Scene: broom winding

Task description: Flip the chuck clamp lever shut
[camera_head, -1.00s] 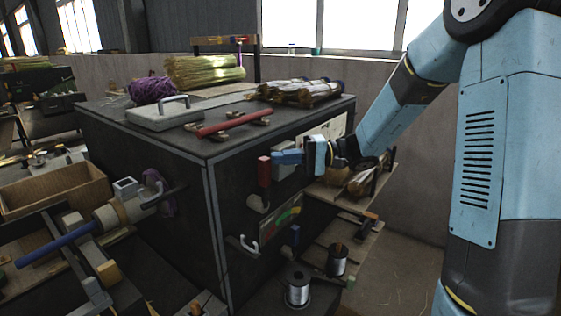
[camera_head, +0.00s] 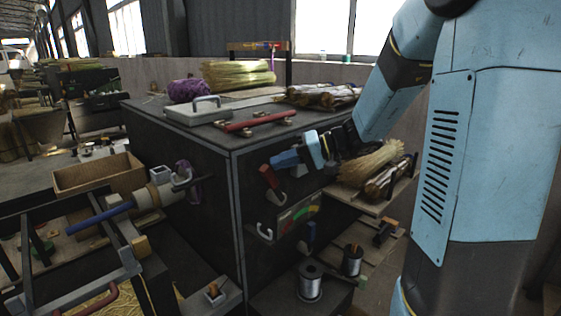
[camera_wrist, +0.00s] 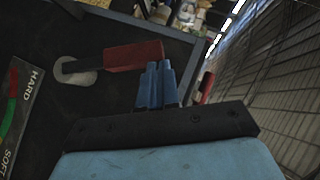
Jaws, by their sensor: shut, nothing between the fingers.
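A red-handled lever (camera_head: 269,177) stands on a pale pivot on the dark machine's front face, its top leaning left. It also shows in the wrist view (camera_wrist: 133,56), with its pale pivot end at left. No label marks it as the chuck clamp lever. My gripper (camera_head: 274,162) is shut and empty, its blue fingers just right of the lever's top. In the wrist view the fingertips (camera_wrist: 159,66) are right by the red handle's end; I cannot tell if they touch. The chuck (camera_head: 150,196) holds a blue handle (camera_head: 100,218) at the machine's left side.
A HARD–SOFT gauge (camera_wrist: 18,110) and a pale hook (camera_head: 264,232) sit below the lever. A red bar (camera_head: 252,124) and grey-handled lid (camera_head: 196,112) lie on the machine top. Straw bundles (camera_head: 370,165) lie on a shelf at right. Wire spools (camera_head: 310,283) stand below.

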